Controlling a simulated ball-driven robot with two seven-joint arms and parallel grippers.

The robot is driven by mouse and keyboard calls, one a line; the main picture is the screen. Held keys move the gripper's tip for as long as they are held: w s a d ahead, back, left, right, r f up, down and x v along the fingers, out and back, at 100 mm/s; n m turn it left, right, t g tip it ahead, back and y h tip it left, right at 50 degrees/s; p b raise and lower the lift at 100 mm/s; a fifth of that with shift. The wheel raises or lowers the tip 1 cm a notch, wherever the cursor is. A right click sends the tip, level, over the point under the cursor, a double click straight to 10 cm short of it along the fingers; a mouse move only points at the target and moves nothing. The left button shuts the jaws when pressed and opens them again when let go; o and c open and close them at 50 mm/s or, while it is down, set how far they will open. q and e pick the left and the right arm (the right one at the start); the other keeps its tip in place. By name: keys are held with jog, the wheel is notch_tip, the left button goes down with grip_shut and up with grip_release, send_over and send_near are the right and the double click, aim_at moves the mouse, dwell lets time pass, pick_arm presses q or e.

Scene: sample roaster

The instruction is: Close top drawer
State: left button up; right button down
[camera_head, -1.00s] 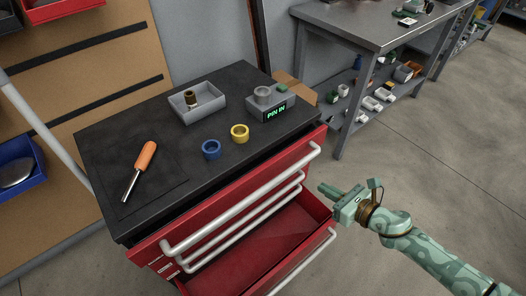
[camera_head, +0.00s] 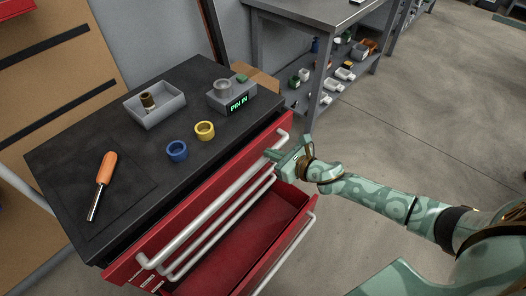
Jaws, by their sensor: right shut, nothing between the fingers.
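The red tool cabinet (camera_head: 130,262) has a black top. Its top drawer (camera_head: 262,141) stands out a little from the cabinet, with a dark gap behind its front edge. A long pale bar handle (camera_head: 205,215) runs along that drawer's front. My right gripper (camera_head: 274,156) is shut and empty at the right end of the drawer front, close to the handle. I cannot tell whether it touches. A lower drawer (camera_head: 245,240) is pulled out farther and its red inside looks empty. My left gripper is not in view.
On the cabinet top are an orange screwdriver (camera_head: 105,172), a blue ring (camera_head: 177,151), a yellow ring (camera_head: 205,130), a grey tray (camera_head: 155,110) and a grey device reading "PIN IN" (camera_head: 239,105). A metal workbench (camera_head: 310,15) stands behind. Floor at right is clear.

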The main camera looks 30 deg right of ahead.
aim_at(254, 143)
jog(key=x, duration=0.3)
jog(key=shift+w+f+b, duration=0.1)
jog(key=shift+b, duration=0.3)
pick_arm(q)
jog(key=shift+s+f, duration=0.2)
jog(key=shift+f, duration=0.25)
pick_arm(e)
jog(key=w, duration=0.1)
jog(key=w+a, duration=0.1)
jog(key=w, duration=0.1)
jog(key=shift+w+a+b, duration=0.25)
jog(key=shift+w+b, duration=0.05)
jog(key=shift+w+a, duration=0.1)
jog(key=shift+w, duration=0.15)
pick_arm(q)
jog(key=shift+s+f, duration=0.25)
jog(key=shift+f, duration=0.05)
pick_arm(e)
jog(key=shift+r, duration=0.3)
jog(key=shift+w, duration=0.1)
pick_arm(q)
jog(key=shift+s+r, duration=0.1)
pick_arm(e)
jog(key=shift+r, duration=0.1)
